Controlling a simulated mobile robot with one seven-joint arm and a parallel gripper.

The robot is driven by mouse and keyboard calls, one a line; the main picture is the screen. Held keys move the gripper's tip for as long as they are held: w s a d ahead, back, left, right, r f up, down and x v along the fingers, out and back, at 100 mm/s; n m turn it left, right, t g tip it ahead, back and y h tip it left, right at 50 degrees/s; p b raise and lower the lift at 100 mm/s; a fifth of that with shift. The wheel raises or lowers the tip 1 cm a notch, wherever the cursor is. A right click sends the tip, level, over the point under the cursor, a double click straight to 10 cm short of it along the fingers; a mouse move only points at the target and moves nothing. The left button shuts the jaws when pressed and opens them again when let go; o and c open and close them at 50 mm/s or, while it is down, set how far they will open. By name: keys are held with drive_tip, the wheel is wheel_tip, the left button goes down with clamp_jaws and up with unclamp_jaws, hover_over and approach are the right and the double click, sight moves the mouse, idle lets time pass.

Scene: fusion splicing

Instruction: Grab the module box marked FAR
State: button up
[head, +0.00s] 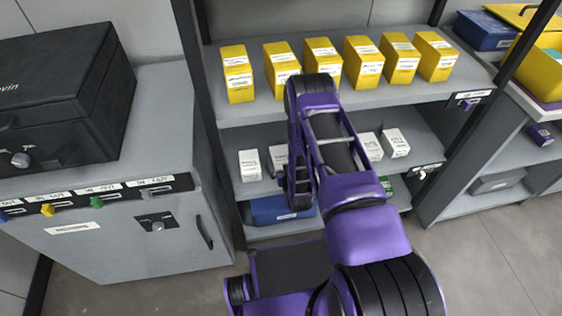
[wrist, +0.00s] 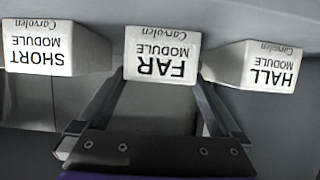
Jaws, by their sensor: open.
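The white box marked FAR MODULE (wrist: 162,52) is in the middle of the wrist view, its print upside down. My gripper (wrist: 161,84) is open and empty, its two fingers reaching toward this box, one toward each side. Their tips end at the box's side edges in the picture; I cannot tell whether they overlap it in depth. In the head view my arm covers the middle of the shelf, and I cannot read which white box is FAR there.
A white SHORT box (wrist: 38,48) and a HALL box (wrist: 262,65) flank it, with gaps between. The head view shows white boxes (head: 250,164) on the middle shelf, yellow boxes (head: 364,62) on the shelf above, and a blue case (head: 270,211) below. A grey cabinet (head: 110,235) stands left.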

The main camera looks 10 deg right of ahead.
sight(282, 161)
drive_tip(key=x, duration=0.3)
drive_tip(key=shift+w+f, duration=0.1)
drive_tip(key=shift+w, duration=0.05)
drive_tip(key=shift+c, duration=0.2)
drive_tip(key=c, duration=1.1)
